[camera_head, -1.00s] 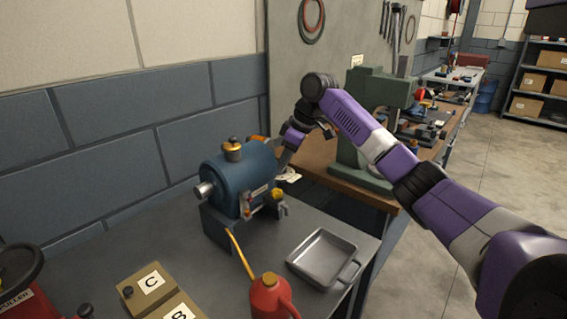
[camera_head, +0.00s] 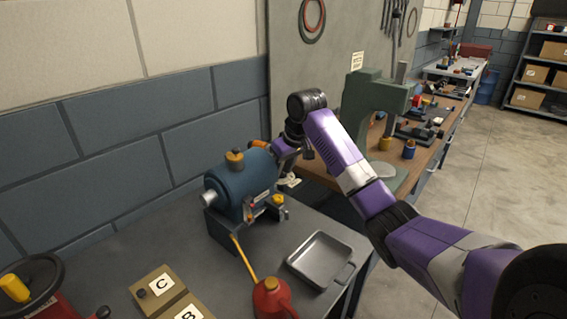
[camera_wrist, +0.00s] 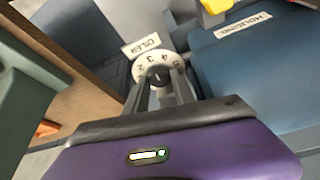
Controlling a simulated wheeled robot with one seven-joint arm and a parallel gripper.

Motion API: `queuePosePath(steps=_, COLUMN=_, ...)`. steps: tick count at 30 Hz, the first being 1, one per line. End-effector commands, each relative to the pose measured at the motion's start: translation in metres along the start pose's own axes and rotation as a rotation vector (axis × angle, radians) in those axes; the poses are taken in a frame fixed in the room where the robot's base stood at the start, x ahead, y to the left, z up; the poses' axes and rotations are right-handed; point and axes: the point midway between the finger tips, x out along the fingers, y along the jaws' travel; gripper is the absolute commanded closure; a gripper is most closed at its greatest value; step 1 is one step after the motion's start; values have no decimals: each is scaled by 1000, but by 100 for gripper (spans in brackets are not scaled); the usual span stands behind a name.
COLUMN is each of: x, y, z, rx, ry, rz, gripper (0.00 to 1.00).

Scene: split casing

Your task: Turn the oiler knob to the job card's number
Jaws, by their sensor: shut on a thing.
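The oiler knob (camera_wrist: 157,77) is a dark round knob in the wrist view, in front of a white numbered dial (camera_wrist: 143,62) on which 2, 3 and 4 can be read. An "OILER" label (camera_wrist: 141,46) is beside the dial. My gripper (camera_wrist: 160,84) is shut on the knob, one finger on each side. In the head view the blue casing (camera_head: 241,182) stands on the grey bench, and my gripper (camera_head: 288,160) is at its far right end. The fingertips are too small there to make out. I cannot make out a job card.
A grey metal tray (camera_head: 320,262) and a red oil can (camera_head: 271,297) stand in front of the casing. A green press (camera_head: 378,100) stands on the wooden bench at right. A "HOUSING" label (camera_wrist: 243,26) is beside the dial.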

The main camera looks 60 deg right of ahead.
Motion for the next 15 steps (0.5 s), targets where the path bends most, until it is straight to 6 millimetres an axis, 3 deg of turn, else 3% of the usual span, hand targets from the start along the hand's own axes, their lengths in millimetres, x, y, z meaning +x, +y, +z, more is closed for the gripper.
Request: queuePosePath(steps=15, x=0, y=0, z=0, rx=72, ry=-1, rz=31, gripper=100)
